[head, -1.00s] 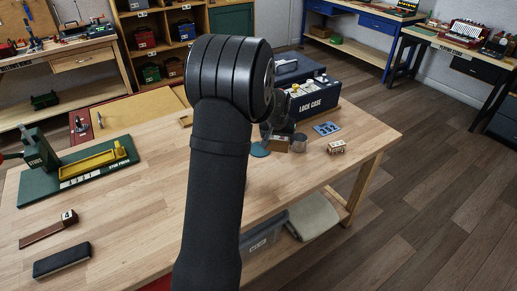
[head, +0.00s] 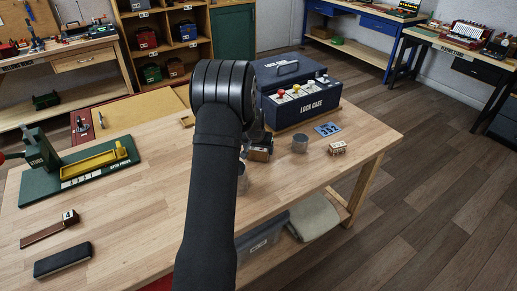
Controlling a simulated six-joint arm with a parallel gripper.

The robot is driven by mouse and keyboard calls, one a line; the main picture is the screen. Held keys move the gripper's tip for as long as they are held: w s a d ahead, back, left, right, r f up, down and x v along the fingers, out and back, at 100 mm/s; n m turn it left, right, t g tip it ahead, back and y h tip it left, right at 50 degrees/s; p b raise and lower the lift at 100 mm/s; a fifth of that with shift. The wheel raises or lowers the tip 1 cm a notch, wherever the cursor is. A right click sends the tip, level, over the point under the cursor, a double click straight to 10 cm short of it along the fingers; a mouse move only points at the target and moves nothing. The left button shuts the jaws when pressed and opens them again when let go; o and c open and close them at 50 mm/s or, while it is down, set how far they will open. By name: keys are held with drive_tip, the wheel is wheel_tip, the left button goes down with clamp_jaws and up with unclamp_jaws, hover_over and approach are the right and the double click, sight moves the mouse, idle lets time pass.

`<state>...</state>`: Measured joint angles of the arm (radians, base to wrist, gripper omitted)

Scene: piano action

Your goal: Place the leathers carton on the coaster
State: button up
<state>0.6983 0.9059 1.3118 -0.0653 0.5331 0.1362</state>
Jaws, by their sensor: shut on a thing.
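A small brown carton (head: 261,151) is at my gripper (head: 259,138), just in front of the dark blue lock case. I take it to be the leathers carton, though no label can be read. My gripper is shut on it, and my arm covers much of the gripper. The coaster is hidden now behind my arm and the carton. I cannot tell whether the carton touches anything below it.
The lock case (head: 302,112) stands behind the gripper. A grey cylinder (head: 300,143), a blue number plate (head: 327,129) and a small wooden piece (head: 338,148) are to the right. A green press (head: 78,165) stands at the left.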

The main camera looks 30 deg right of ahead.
drive_tip(key=o, duration=1)
drive_tip(key=shift+f, duration=0.1)
drive_tip(key=shift+c, duration=0.2)
drive_tip(key=v, duration=1.2)
drive_tip(key=x, duration=1.1)
drive_tip(key=shift+w+d+f, duration=0.1)
drive_tip(key=shift+w+f, duration=0.05)
drive_tip(key=shift+f, duration=0.15)
wheel_tip(320, 180, up, 2)
drive_tip(key=shift+r, duration=0.85)
